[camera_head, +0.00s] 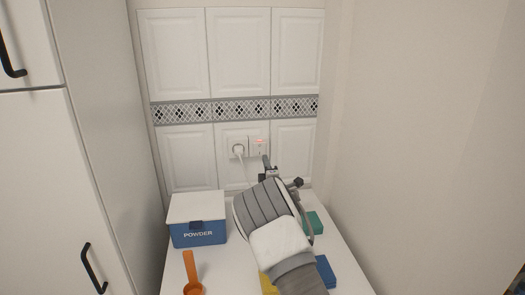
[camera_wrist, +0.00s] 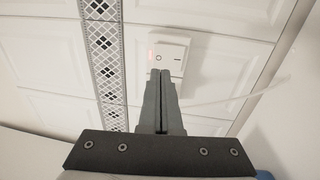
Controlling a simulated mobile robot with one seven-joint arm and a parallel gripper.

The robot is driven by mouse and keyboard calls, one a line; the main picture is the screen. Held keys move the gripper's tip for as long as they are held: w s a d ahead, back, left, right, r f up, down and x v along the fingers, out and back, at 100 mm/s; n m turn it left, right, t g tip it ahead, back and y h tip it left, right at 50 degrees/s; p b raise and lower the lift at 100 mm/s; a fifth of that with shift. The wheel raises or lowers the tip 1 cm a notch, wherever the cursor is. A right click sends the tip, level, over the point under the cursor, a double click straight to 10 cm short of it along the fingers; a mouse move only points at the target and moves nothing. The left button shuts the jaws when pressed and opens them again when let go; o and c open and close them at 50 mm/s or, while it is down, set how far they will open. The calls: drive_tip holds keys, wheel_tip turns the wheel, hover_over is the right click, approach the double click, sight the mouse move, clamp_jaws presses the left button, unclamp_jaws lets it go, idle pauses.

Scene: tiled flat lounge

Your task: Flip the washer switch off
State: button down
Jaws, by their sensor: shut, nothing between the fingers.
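The washer switch (camera_head: 258,144) is a small white plate on the tiled wall, right of a socket, with a red-orange glow on it. In the wrist view the switch (camera_wrist: 170,49) shows a lit red mark at its left and dark symbols on its face. My gripper (camera_head: 266,160) is shut and empty, its tips just below the switch in the head view. In the wrist view my gripper (camera_wrist: 160,73) has its fingers together, and the tips overlap the lower part of the plate. I cannot tell whether they touch it.
A socket (camera_head: 238,149) with a white plug and cord is left of the switch. On the white top (camera_head: 222,270) stand a blue POWDER box (camera_head: 199,231), an orange scoop (camera_head: 191,272), and green (camera_head: 315,221) and blue (camera_head: 325,271) items. A tall white cabinet (camera_head: 95,150) is at left.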

sight(261, 146)
drive_tip(key=shift+p+x, duration=0.4)
drive_tip(key=shift+x, duration=3.3)
drive_tip(key=shift+w+f+b, duration=0.15)
drive_tip(key=shift+w+b, duration=0.05)
drive_tip(key=shift+b, duration=0.75)
drive_tip(key=shift+r+p, duration=0.25)
drive_tip(key=shift+p, duration=0.05)
drive_tip(key=shift+s+f, duration=0.1)
